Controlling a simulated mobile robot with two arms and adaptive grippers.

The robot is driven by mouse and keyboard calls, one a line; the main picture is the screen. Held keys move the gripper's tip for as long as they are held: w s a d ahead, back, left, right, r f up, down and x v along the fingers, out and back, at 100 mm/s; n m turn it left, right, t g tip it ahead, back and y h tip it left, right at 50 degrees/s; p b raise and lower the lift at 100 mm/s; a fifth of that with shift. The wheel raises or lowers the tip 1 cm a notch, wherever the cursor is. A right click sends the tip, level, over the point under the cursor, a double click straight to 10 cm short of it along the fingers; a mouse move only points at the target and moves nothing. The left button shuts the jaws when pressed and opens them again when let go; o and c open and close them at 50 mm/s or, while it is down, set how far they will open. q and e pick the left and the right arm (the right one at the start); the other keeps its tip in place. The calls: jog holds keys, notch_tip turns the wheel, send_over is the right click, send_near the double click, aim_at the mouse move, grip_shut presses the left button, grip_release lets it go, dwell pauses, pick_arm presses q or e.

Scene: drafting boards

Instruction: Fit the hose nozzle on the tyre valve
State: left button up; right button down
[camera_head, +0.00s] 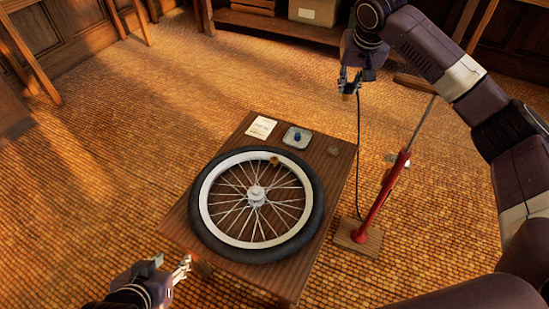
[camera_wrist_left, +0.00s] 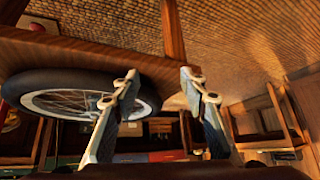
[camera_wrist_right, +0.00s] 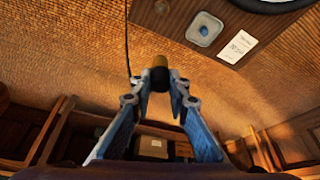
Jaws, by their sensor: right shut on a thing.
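The wheel, with a black tyre (camera_head: 206,236), white rim and spokes, lies flat on a low wooden table (camera_head: 177,221). A small brass piece on the rim's far side looks like the tyre valve (camera_head: 275,161). My right gripper (camera_head: 350,84) is shut on the hose nozzle (camera_wrist_right: 160,75), a dark and brass piece, held in the air beyond the table's far right corner, apart from the valve. The black hose (camera_head: 358,140) hangs from it towards the pump. My left gripper (camera_head: 184,268) is open and empty by the table's near left edge; its spread fingers show in the left wrist view (camera_wrist_left: 157,82).
A red floor pump (camera_head: 384,199) on a wooden base (camera_head: 362,236) stands right of the table. A small tray (camera_head: 291,144) with a blue item (camera_head: 297,137), a paper card (camera_head: 262,127) and a small round object (camera_head: 333,151) lie along the table's far side.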

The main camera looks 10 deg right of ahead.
jog(key=shift+r+p, duration=0.3)
jog(key=shift+p, duration=0.1)
pick_arm(q)
jog(key=s+a+f+g, duration=0.1)
jog(key=s+g, duration=0.1)
jog(key=s, duration=0.2)
jog(key=s+a+f+g+y, duration=0.1)
jog(key=s+f+g, duration=0.1)
jog(key=s, duration=0.3)
jog(key=shift+a+p, duration=0.35)
jog(key=shift+p, duration=0.05)
pick_arm(e)
jog(key=shift+r, duration=0.25)
pick_arm(q)
jog(key=shift+r, duration=0.1)
pick_arm(e)
jog(key=shift+a, duration=0.1)
